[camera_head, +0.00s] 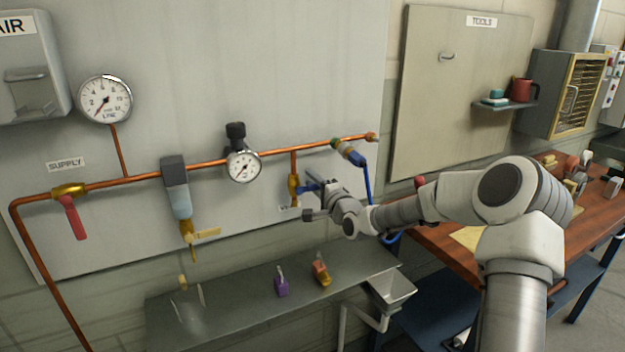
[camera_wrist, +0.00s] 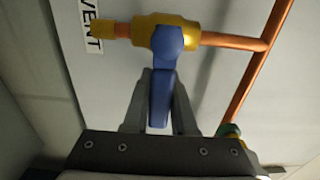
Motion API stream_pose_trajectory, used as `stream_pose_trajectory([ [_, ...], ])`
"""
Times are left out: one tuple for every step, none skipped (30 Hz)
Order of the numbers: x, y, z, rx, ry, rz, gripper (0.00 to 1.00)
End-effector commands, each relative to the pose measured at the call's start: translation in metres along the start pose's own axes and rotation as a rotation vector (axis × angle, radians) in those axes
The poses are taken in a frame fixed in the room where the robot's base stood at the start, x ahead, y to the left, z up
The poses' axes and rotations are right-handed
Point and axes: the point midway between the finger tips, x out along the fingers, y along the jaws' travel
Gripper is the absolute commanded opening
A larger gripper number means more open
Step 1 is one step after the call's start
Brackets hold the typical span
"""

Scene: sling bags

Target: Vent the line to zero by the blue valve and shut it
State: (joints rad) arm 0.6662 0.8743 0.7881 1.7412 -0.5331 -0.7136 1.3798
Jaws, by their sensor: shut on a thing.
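The blue valve (camera_wrist: 168,60) sits on a short copper branch with a brass body, beside a VENT label (camera_wrist: 91,25). Its blue lever stands square across the branch pipe in the wrist view. My gripper (camera_wrist: 158,100) is shut on this lever, one finger on each side. In the head view the valve's brass body (camera_head: 293,186) shows left of my gripper (camera_head: 312,200), which partly hides the lever. The LINE gauge (camera_head: 105,98) has its needle toward the lower left; the exact reading is too small to tell.
A red supply lever (camera_head: 74,216) hangs across the main pipe at left. A regulator gauge (camera_head: 243,166) and filter bowl (camera_head: 178,195) sit on the pipe. Below, a grey shelf (camera_head: 235,297) holds a purple padlock (camera_head: 281,287) and an orange one. A wooden bench stands right.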

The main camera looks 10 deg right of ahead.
Motion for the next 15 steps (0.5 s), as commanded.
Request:
stream_pose_trajectory([
  [-0.0001,0.0009,0.0000,0.008,0.000,0.001,0.00],
  [-0.0001,0.0011,0.0001,0.011,0.000,0.001,0.00],
  [-0.0001,0.0012,0.0001,0.013,0.000,0.001,0.00],
  [-0.0001,0.0013,0.0002,0.014,0.000,0.001,0.00],
  [-0.0001,0.0014,0.0002,0.015,0.000,0.001,0.00],
  [-0.0001,0.0015,0.0002,0.015,0.000,0.002,0.00],
  [-0.0001,0.0015,0.0003,0.016,0.000,0.002,0.00],
  [-0.0001,0.0016,0.0003,0.016,0.000,0.002,0.00],
  [-0.0001,0.0016,0.0003,0.016,0.000,0.002,0.00],
  [-0.0001,0.0017,0.0003,0.016,0.000,0.002,0.00],
  [-0.0001,0.0017,0.0003,0.016,0.000,0.002,0.00],
  [-0.0001,0.0018,0.0004,0.016,0.000,0.002,0.00],
  [-0.0001,0.0018,0.0004,0.016,0.000,0.002,0.00],
  [-0.0001,0.0018,0.0004,0.016,0.000,0.002,0.26],
  [-0.0002,0.0019,0.0004,0.015,0.000,0.002,0.34],
])
